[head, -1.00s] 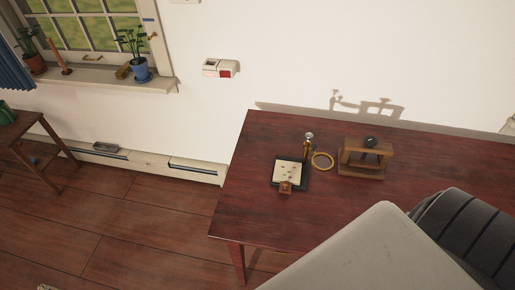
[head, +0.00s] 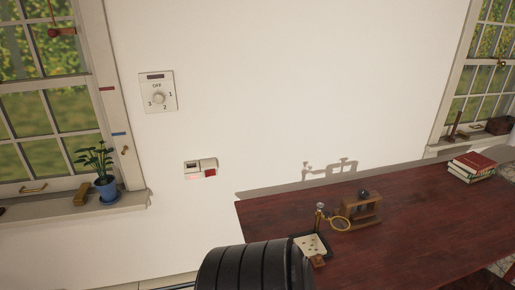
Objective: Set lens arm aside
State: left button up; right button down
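The lens arm shows as a round lens in a brass-coloured ring (head: 340,224), beside a short upright post (head: 319,213) with a pale knob on top. They stand at the left part of the dark red wooden table (head: 420,226). A dark-edged tray with a pale, speckled pad (head: 311,245) lies in front of the post, with a small brown block (head: 318,261) at its front edge. I cannot tell how the ring joins the post. A black ribbed part of my arm covers the table's front left area. Neither gripper is in view.
A wooden stand (head: 363,209) with a dark ball on it is just right of the ring. Stacked books (head: 472,167) lie at the table's far right. The table between is clear. A wall dial (head: 157,92) and a box with a red button (head: 201,168) are on the wall.

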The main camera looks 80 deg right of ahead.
aim_at(327, 212)
jog(key=i+z, duration=0.3)
jog(key=i+j+z, duration=0.2)
jog(key=i+z, duration=0.3)
jog(key=z, duration=0.25)
jog(key=i+z, duration=0.2)
jog(key=z, duration=0.2)
jog(key=i+z, duration=0.2)
jog(key=z, duration=0.25)
jog(key=i+j+z, duration=0.1)
jog(key=z, duration=0.3)
jog(key=i+j+z, duration=0.15)
jog(key=z, duration=0.25)
